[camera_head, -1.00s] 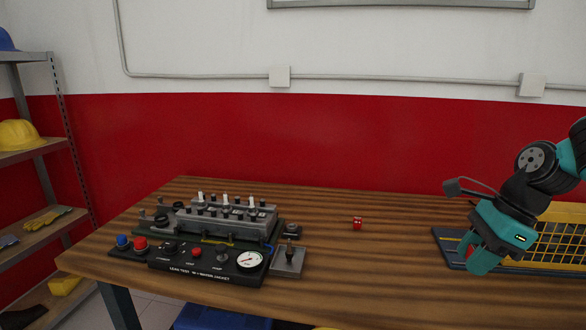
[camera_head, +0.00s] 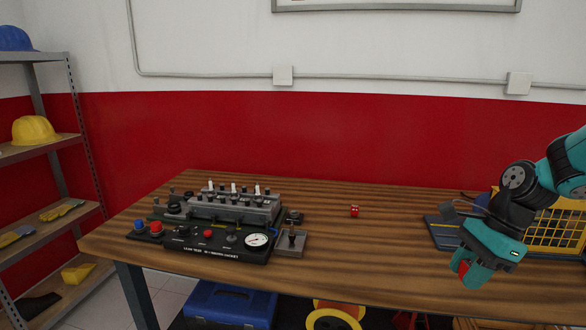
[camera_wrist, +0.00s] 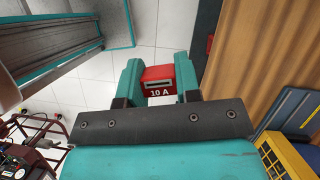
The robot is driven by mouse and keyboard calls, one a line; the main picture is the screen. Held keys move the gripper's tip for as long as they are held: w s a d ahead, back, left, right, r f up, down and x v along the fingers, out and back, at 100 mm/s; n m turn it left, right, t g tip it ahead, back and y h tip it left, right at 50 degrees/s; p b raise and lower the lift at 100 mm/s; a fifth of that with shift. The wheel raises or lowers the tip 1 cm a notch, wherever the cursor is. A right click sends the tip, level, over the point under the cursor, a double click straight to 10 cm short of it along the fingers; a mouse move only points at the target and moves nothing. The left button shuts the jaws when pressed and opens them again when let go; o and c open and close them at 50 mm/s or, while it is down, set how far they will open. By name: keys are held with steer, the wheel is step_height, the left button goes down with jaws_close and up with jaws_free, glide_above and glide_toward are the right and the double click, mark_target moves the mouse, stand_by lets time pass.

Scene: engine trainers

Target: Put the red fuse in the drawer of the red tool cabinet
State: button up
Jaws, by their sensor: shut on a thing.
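My gripper (camera_head: 466,270) is at the right in the head view, by the workbench's front edge. It is shut on a red fuse (camera_wrist: 158,82) marked "10 A", which shows between the two fingers in the wrist view. A bit of the fuse's red also shows at the fingertips in the head view (camera_head: 461,267). Below the held fuse, the wrist view shows white tiled floor. I cannot make out the red tool cabinet or its drawer in either view.
The wooden workbench (camera_head: 330,270) carries a test panel (camera_head: 215,235), a small red object (camera_head: 354,211) and a yellow grid frame (camera_head: 560,230). A blue case (camera_head: 230,303) lies below. Shelves with helmets (camera_head: 35,130) stand at the left. Floor tiles (camera_wrist: 100,70) show beside the bench.

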step_height(320, 180, down, 21)
steer(key=s+a+n+g+h, duration=0.2)
steer(key=n+g+h, duration=0.2)
steer(key=n, duration=1.3)
steer(key=shift+s+h, duration=0.25)
steer(key=shift+h, duration=0.05)
